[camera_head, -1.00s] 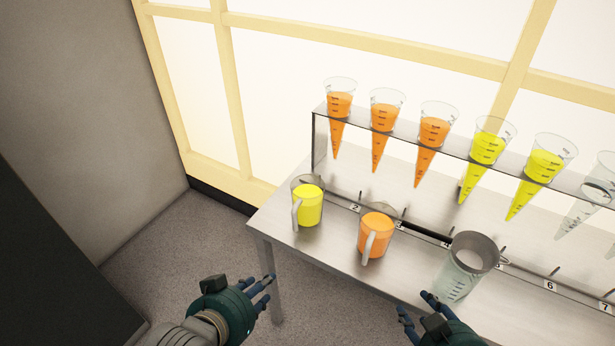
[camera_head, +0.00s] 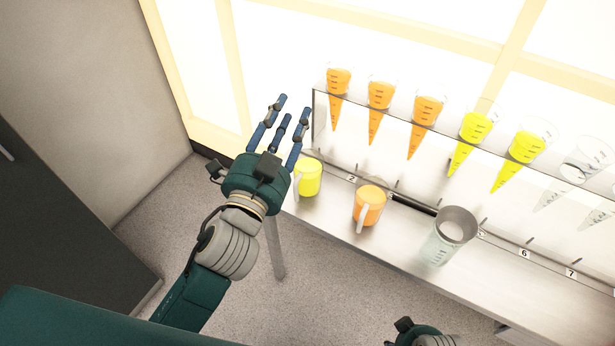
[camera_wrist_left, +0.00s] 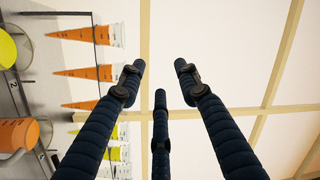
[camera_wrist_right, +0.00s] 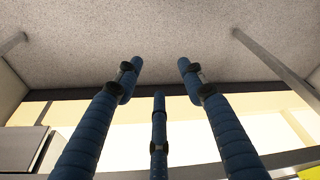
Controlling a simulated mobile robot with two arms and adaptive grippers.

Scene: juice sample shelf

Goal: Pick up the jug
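A jug of yellow juice (camera_head: 308,178) stands at the left end of the steel table, its handle toward the left. A jug of orange juice (camera_head: 369,205) stands right of it. A larger clear jug (camera_head: 450,238), with no coloured juice, stands further right. My left gripper (camera_head: 292,107) is open and empty, raised left of the yellow jug, its fingers pointing up the picture. The left wrist view shows the yellow jug (camera_wrist_left: 7,50) and orange jug (camera_wrist_left: 17,134) at its left edge. My right gripper (camera_wrist_right: 159,72) is open and empty; only its back shows low in the head view.
Behind the jugs, a raised clear rack (camera_head: 400,118) holds several graduated cones, orange, yellow and empty. A numbered rail (camera_head: 415,205) runs along the table (camera_head: 340,224). A dark cabinet (camera_head: 60,220) stands at the left. The floor in front of the table is clear.

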